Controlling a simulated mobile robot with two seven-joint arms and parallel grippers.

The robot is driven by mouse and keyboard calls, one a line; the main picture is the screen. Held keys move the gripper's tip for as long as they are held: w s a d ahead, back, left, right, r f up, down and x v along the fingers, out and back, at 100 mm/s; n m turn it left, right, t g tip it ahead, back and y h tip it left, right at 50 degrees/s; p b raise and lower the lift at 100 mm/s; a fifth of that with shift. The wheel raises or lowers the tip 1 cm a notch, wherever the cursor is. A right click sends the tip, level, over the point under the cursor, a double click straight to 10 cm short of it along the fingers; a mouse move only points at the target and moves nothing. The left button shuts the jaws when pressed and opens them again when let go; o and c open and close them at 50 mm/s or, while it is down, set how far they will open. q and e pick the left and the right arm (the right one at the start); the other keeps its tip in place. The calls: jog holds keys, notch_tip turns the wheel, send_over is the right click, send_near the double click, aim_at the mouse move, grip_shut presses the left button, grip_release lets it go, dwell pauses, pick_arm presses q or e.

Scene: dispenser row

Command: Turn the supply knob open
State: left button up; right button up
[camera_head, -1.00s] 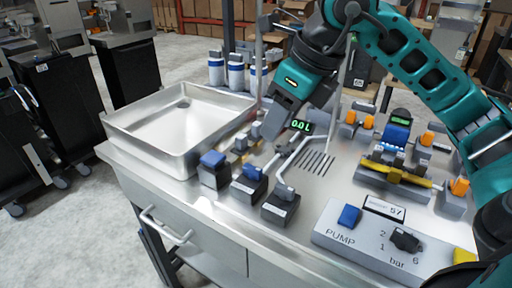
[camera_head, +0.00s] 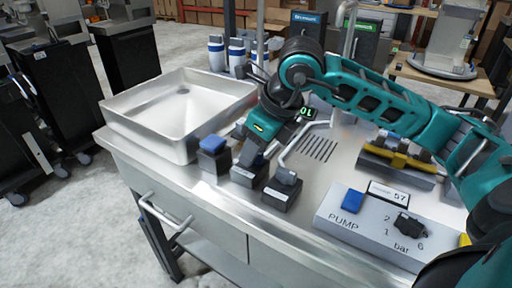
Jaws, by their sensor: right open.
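Three small dark boxes stand in a row at the front of the steel bench. The left box has a blue top (camera_head: 212,143), and the right box (camera_head: 281,190) has a grey lever-like top. My right gripper (camera_head: 248,158) points down at the middle box (camera_head: 243,177) and hides its top, which showed blue before. Its jaws are open, but contact is unclear. I cannot read which one is the supply knob. A yellow lever (camera_head: 398,160) lies across a grey block at the right. My left gripper is not in view.
A pump panel (camera_head: 375,225) with a blue switch (camera_head: 352,200) and a black knob (camera_head: 408,225) is at the front right. A steel sink (camera_head: 130,118) is at the left. Blue-and-white bottles (camera_head: 236,55) stand behind. My right forearm crosses the bench's back; a green display (camera_head: 307,112) is partly hidden.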

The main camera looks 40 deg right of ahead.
jog(key=shift+f, duration=0.1)
grip_shut()
dwell(0.3)
